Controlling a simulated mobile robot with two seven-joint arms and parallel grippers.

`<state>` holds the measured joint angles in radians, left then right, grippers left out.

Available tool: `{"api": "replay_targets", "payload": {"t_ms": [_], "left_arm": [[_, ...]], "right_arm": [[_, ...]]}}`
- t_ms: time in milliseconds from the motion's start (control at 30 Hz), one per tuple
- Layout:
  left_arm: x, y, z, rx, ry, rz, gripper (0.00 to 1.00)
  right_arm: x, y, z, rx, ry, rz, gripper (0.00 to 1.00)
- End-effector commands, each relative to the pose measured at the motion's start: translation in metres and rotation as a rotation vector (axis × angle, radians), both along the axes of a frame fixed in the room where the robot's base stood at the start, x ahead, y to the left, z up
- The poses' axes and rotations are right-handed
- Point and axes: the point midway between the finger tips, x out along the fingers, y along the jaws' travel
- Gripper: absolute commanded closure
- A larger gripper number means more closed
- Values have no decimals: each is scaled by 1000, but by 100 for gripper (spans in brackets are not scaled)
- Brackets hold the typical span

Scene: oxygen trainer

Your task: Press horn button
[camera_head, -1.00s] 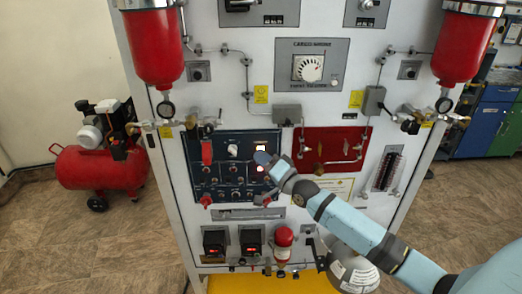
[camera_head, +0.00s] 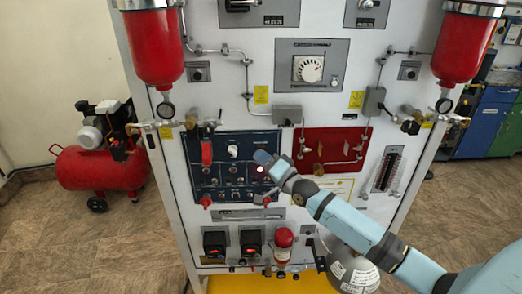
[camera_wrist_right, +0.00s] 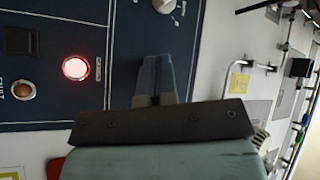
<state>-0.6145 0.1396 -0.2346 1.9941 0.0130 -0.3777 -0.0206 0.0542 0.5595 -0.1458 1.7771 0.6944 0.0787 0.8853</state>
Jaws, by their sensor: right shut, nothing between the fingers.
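The blue control panel (camera_head: 225,190) is on the lower left of the white trainer front. It carries several knobs, switches and small lamps. My right gripper (camera_head: 262,157) is shut and empty in front of its right part, hiding some controls. In the right wrist view, the shut fingers (camera_wrist_right: 155,75) point at the panel's edge region. Labels are too small or turned to tell which control is the horn button. My left gripper is out of view.
Beside the blue panel is a red panel (camera_head: 338,143) with pipes. Two red tanks (camera_head: 155,48) hang at the upper sides. A grey cylinder (camera_head: 350,264) stands below my right arm. A red compressor (camera_head: 100,170) sits on the floor at left.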

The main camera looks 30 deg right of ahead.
Motion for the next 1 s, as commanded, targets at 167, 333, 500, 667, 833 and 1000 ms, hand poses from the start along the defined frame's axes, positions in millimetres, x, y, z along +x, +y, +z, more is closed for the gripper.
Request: {"api": "replay_targets", "payload": {"t_ms": [167, 333, 500, 667, 833, 1000], "left_arm": [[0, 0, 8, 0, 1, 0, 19], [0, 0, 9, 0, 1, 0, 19], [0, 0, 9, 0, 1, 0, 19], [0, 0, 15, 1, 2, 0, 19], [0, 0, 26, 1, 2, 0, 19], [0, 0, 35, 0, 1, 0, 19]], "right_arm": [[-8, 5, 1, 1, 1, 0, 100], [-11, 7, 0, 0, 1, -1, 100], [-11, 7, 0, 0, 1, -1, 100], [-17, 10, 2, 1, 2, 1, 100], [-32, 19, 3, 3, 2, 0, 100], [-46, 28, 2, 1, 2, 1, 100]]}}
